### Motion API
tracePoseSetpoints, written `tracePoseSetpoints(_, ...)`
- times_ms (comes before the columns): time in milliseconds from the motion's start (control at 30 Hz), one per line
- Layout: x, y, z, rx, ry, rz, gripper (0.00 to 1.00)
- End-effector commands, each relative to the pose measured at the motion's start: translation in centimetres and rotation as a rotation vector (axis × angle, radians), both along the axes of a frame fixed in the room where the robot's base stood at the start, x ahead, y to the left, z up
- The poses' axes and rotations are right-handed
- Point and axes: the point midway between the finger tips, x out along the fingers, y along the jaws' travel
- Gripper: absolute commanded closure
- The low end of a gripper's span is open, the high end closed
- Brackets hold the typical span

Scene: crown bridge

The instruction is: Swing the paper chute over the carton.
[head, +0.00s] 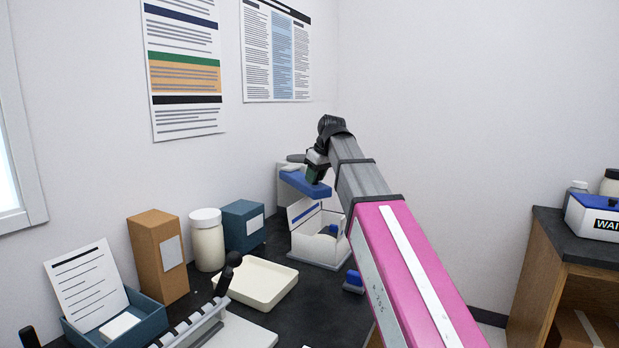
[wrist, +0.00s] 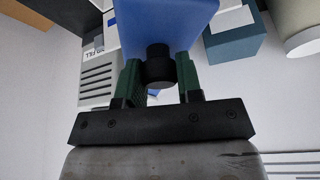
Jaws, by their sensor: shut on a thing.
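The paper chute appears to be the blue slab (head: 305,185), which sits above and a little left of an open white box with a blue stripe (head: 317,249), likely the carton. My gripper (head: 314,175) is at the slab's upper side, near its right end. In the wrist view, the green fingers of my gripper (wrist: 161,80) are closed around a round black knob (wrist: 160,65) on the blue slab (wrist: 165,22). The box holds something pale and rounded with a blue part. Part of the slab and the box's right side are hidden by my arm.
A cream tray (head: 255,283), a white jar (head: 207,240), a dark blue box (head: 243,225) and a brown box (head: 158,257) stand left of the carton. A small blue object (head: 353,281) lies to its right. A grey-white unit (head: 287,187) stands behind, against the wall.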

Motion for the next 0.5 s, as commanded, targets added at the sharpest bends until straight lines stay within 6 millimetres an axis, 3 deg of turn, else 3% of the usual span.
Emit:
tracePoseSetpoints(433,0.2,-0.15,0.03,0.0,-0.001,0.009,0.91)
tracePoseSetpoints(467,0.21,-0.15,0.03,0.0,-0.001,0.009,0.6)
tracePoseSetpoints(500,0.21,-0.15,0.03,0.0,-0.001,0.009,0.47)
